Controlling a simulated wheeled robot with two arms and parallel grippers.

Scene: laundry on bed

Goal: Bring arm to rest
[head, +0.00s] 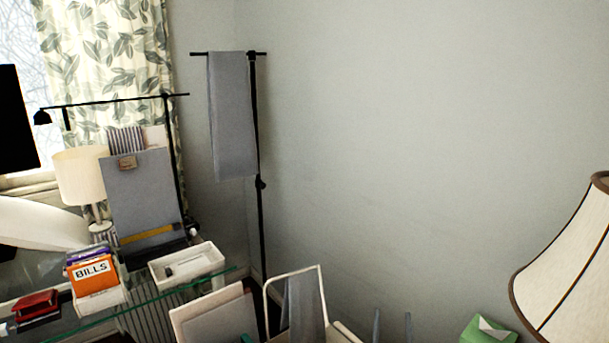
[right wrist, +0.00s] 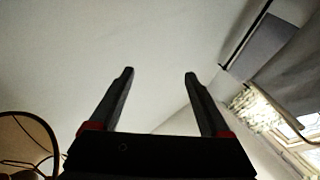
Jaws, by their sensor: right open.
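Two upright bluish prongs at the bottom edge of the head view look like the fingertips of my right gripper (head: 392,325); the rest of it is below the frame. In the right wrist view my right gripper (right wrist: 160,75) has its two dark fingers wide apart, pointing up toward a pale surface. Nothing is between the fingers. My left gripper does not show in either view.
A glass desk holds an orange BILLS box (head: 91,269), a white tray (head: 187,265) and a table lamp (head: 80,177). A grey cloth (head: 231,115) hangs on a black stand. A large lampshade (head: 568,265) stands at right. The wall between is bare.

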